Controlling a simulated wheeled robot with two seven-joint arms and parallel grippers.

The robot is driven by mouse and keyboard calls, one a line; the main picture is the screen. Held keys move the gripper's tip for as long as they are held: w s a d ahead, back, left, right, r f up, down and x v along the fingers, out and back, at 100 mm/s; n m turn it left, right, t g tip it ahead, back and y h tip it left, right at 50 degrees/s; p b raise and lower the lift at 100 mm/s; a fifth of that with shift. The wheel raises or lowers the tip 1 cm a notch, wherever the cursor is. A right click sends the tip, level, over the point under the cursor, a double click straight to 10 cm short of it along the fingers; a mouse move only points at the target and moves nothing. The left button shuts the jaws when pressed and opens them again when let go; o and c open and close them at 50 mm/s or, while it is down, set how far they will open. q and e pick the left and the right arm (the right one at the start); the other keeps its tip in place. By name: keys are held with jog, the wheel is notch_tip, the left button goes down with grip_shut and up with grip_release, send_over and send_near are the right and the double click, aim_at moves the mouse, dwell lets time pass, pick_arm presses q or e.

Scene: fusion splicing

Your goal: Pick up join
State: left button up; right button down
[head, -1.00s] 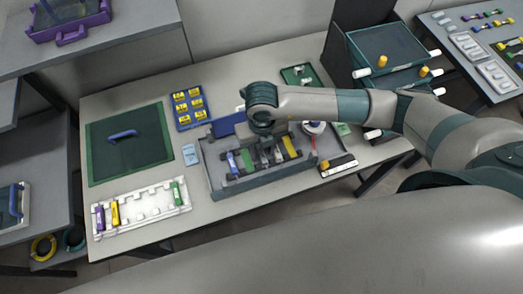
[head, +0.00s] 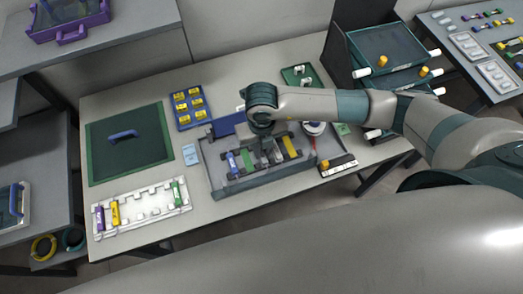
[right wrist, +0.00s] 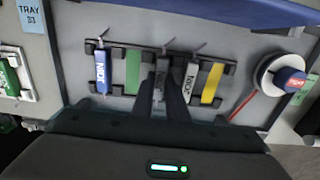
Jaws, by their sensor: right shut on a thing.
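A grey tray (head: 222,190) on the table holds a row of coloured bars. In the right wrist view they are a blue bar (right wrist: 103,70) lettered like "JOIN", a green bar (right wrist: 133,70), a pale bar (right wrist: 190,82) with similar lettering and a yellow bar (right wrist: 213,83). My right gripper (right wrist: 161,88) points down between the green and pale bars. It is shut on a grey piece (right wrist: 159,82) in the middle of the row. The fingers hide most of that piece and its lettering. I cannot tell whether it is clear of its holder. My left gripper is not in view.
A white rack (head: 140,210) with a few bars stands at the front left. A green mat (head: 130,160) lies behind it. A blue tray of yellow pieces (head: 188,106) is at the back. A round reel (right wrist: 282,80) sits right of the bars.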

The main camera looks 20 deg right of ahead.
jog(key=shift+r, duration=0.1)
jog(key=shift+r+b, duration=0.4)
jog(key=shift+r, duration=0.1)
notch_tip(320, 180, up, 2)
jog(key=shift+r+b, duration=0.1)
jog(key=shift+b, duration=0.55)
jog(key=s+d+r+b, duration=0.4)
jog(key=d+r, duration=0.3)
jog(key=d, duration=0.3)
jog(key=shift+s+r, duration=0.35)
jog(key=shift+s, duration=0.5)
jog(key=shift+d, duration=0.1)
